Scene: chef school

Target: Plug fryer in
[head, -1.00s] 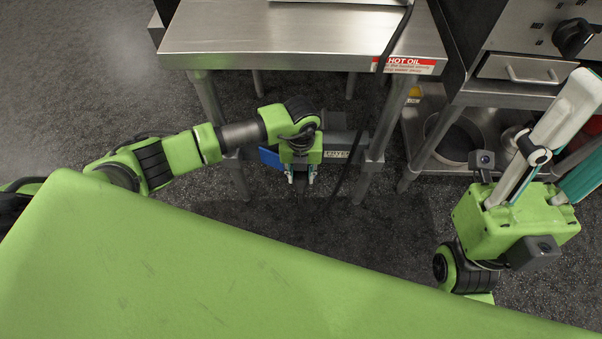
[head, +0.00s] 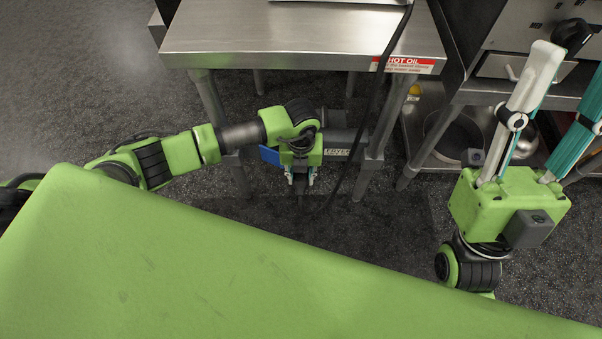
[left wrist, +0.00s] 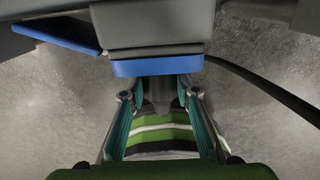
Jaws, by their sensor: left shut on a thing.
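My left gripper (head: 300,182) is under the steel table, just in front of a grey socket box (head: 338,139) with blue flaps and a lettered label. In the left wrist view the fingers (left wrist: 157,92) are shut on a dark grey plug (left wrist: 158,88), directly below the blue flap (left wrist: 157,66) of the box. The flap hides the plug's far end, so I cannot tell whether it is in a socket. A black cord (head: 376,92) hangs from the tabletop down beside the box. My right gripper (head: 574,62) is open and empty at the right. The fryer's body is not clearly in view.
The steel table (head: 300,32) bears a red "HOT OIL" label (head: 408,65); its legs (head: 371,150) stand on either side of the box. A steel unit (head: 525,72) with a lower shelf holding pots (head: 455,138) stands at the right. The floor at the left is clear.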

